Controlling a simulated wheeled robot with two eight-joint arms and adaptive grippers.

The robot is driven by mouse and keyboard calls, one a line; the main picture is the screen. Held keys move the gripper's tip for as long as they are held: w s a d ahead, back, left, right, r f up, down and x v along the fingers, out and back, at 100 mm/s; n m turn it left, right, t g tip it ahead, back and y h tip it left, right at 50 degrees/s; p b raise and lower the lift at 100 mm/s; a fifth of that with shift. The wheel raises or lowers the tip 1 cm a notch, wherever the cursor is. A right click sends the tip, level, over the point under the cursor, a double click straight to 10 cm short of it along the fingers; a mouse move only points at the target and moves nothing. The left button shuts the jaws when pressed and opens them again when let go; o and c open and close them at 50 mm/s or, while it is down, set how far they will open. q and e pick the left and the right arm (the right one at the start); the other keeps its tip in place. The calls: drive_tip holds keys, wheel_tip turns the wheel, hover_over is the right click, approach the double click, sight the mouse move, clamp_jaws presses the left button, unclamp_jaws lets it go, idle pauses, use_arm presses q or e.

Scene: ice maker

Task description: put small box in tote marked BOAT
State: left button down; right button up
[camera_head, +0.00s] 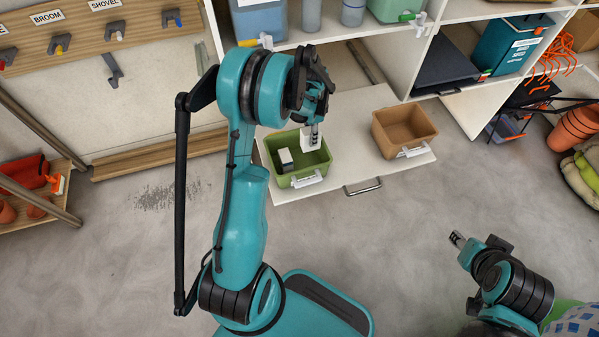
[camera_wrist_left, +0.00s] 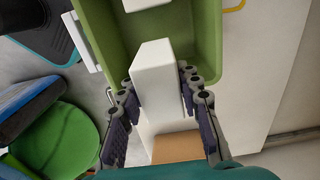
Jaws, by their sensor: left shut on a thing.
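My left gripper (camera_head: 314,136) is shut on a small white box (camera_head: 309,141) and holds it over the green tote (camera_head: 300,180). In the left wrist view the held white box (camera_wrist_left: 153,72) stands between the two fingers, and the green tote's wall (camera_wrist_left: 208,45) is beyond it. Another white box (camera_head: 285,159) lies inside the green tote. A brown tote (camera_head: 405,130) stands to the right on the same white surface. Both totes have a white label on the front, too small to read. My right gripper (camera_head: 457,239) is away at the lower right, and its jaw opening is unclear.
The white pull-out surface (camera_head: 353,117) has free room between the totes. Its metal handle (camera_head: 363,187) sticks out in front. Shelves with bins (camera_head: 260,20) rise behind. Orange pots (camera_head: 573,128) stand at the far right. The floor in front is clear.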

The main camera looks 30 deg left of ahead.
use_arm(q)
drive_tip(key=shift+a+f, duration=0.2)
drive_tip(key=shift+f, duration=0.3)
wheel_tip(320, 180, down, 10)
drive_tip(key=b, duration=0.3)
drive_tip(key=shift+r+b, duration=0.25)
drive_tip(key=shift+b, duration=0.15)
drive_tip(key=shift+f, duration=0.1)
drive_tip(key=c, duration=1.1)
unclamp_jaws()
drive_tip(key=shift+o, duration=0.2)
